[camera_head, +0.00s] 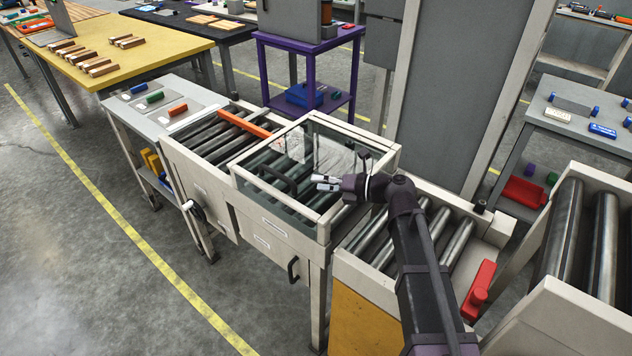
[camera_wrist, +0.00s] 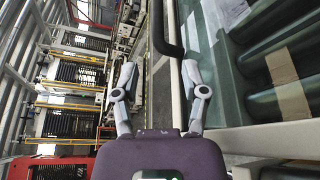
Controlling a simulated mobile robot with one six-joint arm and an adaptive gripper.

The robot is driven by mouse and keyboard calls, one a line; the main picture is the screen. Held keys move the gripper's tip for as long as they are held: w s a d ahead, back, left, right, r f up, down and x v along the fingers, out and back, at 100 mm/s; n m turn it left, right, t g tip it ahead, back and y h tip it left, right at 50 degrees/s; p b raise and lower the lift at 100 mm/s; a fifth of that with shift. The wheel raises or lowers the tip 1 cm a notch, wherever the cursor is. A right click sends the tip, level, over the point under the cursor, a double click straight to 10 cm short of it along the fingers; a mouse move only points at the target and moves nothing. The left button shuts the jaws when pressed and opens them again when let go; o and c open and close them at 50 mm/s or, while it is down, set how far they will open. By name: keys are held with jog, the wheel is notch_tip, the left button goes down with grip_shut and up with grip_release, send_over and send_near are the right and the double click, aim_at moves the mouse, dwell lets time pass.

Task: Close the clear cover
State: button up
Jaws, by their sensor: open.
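The clear cover (camera_head: 318,139) is a glass panel in a pale frame over the middle conveyor section. I cannot tell how far open it is. Rollers show through the glass, and it also fills the right of the wrist view (camera_wrist: 235,50). Its black bar handle (camera_head: 280,180) lies near the front-left part. In the wrist view the handle (camera_wrist: 159,30) runs ahead of the fingers. My gripper (camera_head: 318,183) is above the middle section, beside the handle. Its fingers (camera_wrist: 158,68) are spread and empty, and the bar lies beyond and between them in that view.
An orange bar (camera_head: 245,125) lies on the rollers to the left. A side table (camera_head: 185,90) holds colored blocks. A red part (camera_head: 480,290) sits on the right conveyor (camera_head: 360,280). A tall grey column (camera_head: 450,90) stands behind. Open floor lies to the left.

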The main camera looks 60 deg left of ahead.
jog(key=shift+p+v, duration=0.55)
jog(key=shift+v, duration=2.45)
jog(key=shift+r, duration=0.15)
